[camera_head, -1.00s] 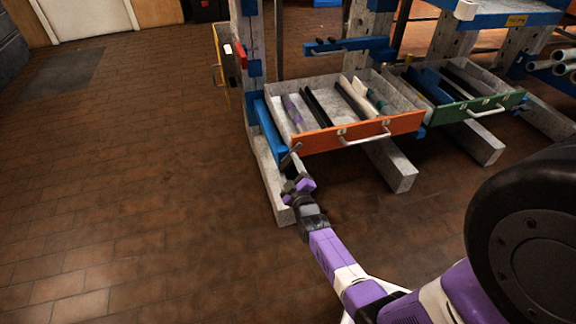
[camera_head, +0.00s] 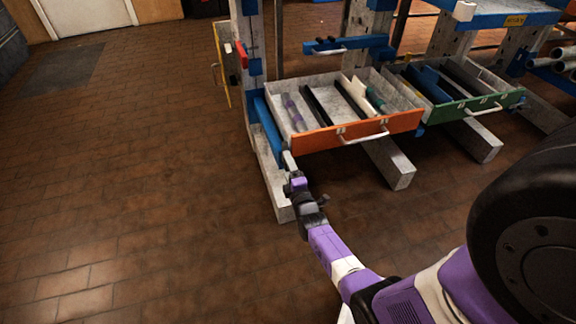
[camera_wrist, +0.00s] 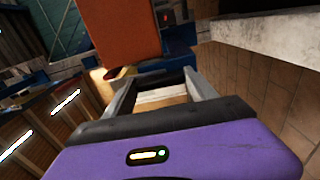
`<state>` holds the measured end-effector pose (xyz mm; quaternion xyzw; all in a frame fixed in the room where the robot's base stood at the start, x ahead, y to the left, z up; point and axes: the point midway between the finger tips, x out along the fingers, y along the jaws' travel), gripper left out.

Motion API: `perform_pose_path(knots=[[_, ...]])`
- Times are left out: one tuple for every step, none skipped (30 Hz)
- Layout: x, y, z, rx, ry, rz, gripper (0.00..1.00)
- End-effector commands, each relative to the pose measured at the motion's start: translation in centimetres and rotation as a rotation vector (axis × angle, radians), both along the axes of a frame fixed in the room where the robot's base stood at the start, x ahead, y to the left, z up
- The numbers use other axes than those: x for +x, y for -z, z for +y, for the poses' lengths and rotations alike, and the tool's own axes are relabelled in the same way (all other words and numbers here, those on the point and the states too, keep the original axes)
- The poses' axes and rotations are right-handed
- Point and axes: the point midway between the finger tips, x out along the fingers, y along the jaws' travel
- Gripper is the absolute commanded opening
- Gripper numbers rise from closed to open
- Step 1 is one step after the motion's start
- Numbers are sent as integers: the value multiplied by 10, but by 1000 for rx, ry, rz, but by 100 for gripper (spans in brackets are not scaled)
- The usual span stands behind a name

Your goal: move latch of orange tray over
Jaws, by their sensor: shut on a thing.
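The orange-fronted tray (camera_head: 330,140) is pulled out of the rack and holds several tools. In the wrist view its orange front (camera_wrist: 120,35) stands just beyond my gripper. My gripper (camera_head: 289,158) is at the front left corner of the tray, low beside the orange panel. In the wrist view my gripper (camera_wrist: 160,90) has its two grey fingers apart, with a pale piece (camera_wrist: 162,97) between them. This seems to be the latch, but the fingers and wrist hide most of it.
A green-fronted tray (camera_head: 470,110) sits open to the right. The rack's grey foot beam (camera_head: 272,185) runs along the floor beside my gripper, and another foot (camera_head: 392,165) juts out under the orange tray. The tiled floor (camera_head: 130,180) on the left is clear.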

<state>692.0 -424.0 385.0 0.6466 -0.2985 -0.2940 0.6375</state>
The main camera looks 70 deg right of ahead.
Motion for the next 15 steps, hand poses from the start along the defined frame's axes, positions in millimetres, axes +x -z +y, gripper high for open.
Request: perform_pose_path(knots=[[0,1,1,-5,-2,9,0],[0,1,1,-8,-2,13,0],[0,1,1,-12,-2,17,0],[0,1,1,-14,-2,20,0],[0,1,1,-16,-2,22,0],[0,1,1,-18,-3,24,0],[0,1,1,-19,-3,25,0],[0,1,1,-19,-3,26,0],[0,1,1,-20,-3,26,0],[0,1,1,-21,-3,27,0],[0,1,1,-21,-3,27,0],[0,1,1,-21,-3,27,0],[1,1,1,-21,-3,27,0],[0,1,1,-21,-3,27,0],[0,1,1,-21,-3,27,0]])
